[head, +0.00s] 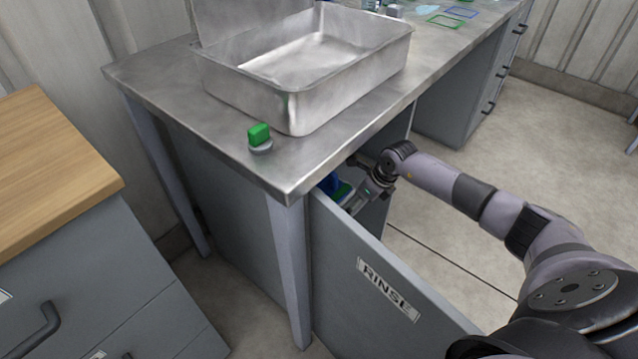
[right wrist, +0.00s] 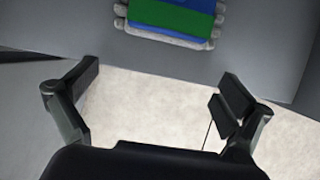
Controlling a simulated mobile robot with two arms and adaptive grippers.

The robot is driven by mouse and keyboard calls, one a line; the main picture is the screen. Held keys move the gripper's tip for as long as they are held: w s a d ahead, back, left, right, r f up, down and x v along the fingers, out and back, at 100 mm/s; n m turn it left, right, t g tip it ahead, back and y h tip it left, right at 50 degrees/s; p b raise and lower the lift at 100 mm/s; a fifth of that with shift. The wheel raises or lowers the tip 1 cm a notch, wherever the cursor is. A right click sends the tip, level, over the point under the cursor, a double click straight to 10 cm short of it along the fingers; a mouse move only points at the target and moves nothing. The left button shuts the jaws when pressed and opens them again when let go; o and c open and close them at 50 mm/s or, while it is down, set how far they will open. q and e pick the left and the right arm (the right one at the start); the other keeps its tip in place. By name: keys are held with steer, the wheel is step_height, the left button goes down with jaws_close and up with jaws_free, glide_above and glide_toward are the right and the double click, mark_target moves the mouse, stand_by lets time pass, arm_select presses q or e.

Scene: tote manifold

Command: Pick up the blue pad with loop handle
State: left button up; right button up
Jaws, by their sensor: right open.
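A blue item with a green band (right wrist: 172,18), likely the blue pad, shows at the top edge of the right wrist view, cut off by the frame. It sits in a pale grey holder with rounded prongs (right wrist: 214,32). A blue patch (head: 330,184) also shows in the head view, below the counter edge and behind the RINSE panel, partly hidden. I cannot make out a loop handle. My right gripper (head: 359,198) is beside it under the counter. In the right wrist view the gripper (right wrist: 158,82) is open and empty, apart from the blue item. My left gripper is not in view.
The grey RINSE panel (head: 350,245) stands in front of the space under the metal counter (head: 225,125). A wood-topped cabinet (head: 50,150) stands left.

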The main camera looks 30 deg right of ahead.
mark_target(343, 194)
steer(key=w, duration=0.1)
steer(key=w+a, duration=0.1)
steer(key=w, duration=0.1)
steer(key=w+a+b, duration=0.1)
steer(key=shift+w+a+f, duration=0.1)
steer(key=shift+w+f, duration=0.05)
steer(key=shift+w, duration=0.25)
steer(key=shift+f, duration=0.45)
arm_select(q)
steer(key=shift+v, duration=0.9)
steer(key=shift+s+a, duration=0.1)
arm_select(e)
steer(key=shift+r, duration=0.1)
steer(key=c, duration=1.4)
